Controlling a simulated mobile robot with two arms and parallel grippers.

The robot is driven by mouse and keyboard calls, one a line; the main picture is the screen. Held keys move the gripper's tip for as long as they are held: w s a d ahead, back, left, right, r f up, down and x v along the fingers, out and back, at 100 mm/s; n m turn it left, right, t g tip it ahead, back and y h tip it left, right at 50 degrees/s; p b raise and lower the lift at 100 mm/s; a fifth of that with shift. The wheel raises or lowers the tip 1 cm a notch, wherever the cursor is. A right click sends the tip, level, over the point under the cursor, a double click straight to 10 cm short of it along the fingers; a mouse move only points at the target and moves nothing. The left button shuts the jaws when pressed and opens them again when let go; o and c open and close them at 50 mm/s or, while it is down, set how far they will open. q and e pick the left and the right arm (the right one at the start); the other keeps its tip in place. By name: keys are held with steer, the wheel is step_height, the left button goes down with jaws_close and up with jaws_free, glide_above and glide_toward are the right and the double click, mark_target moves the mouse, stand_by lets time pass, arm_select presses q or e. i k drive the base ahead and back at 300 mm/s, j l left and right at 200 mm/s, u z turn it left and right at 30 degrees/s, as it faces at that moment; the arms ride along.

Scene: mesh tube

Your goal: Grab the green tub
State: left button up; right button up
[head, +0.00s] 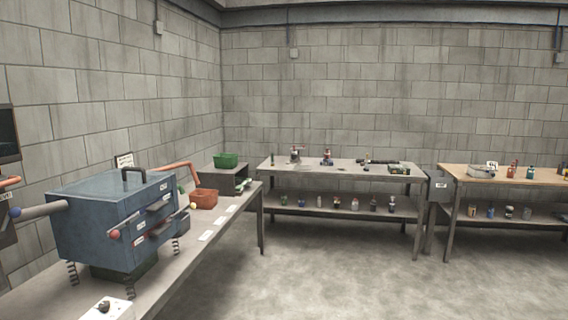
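The green tub (226,160) is a small open container at the far end of the left bench, near the room's corner. It sits on top of a dark grey box-like stand (236,182). Its inside is hard to make out from here. Neither of my grippers shows in the head view, and nothing is seen touching the tub.
The left bench (178,272) carries a blue machine (108,222) with projecting levers, and a reddish-brown tub (204,199). A grey table (335,169) and a wooden-topped table (520,179) stand along the back wall. The concrete floor (340,285) in front is clear.

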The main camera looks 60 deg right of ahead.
mark_target(222, 161)
steer(key=z, duration=2)
steer(key=i, duration=1.3)
steer(key=i+l, duration=0.1)
steer(key=i, duration=1.15)
steer(key=i+u, duration=0.1)
steer(key=i, duration=1.2)
steer(key=l, duration=0.05)
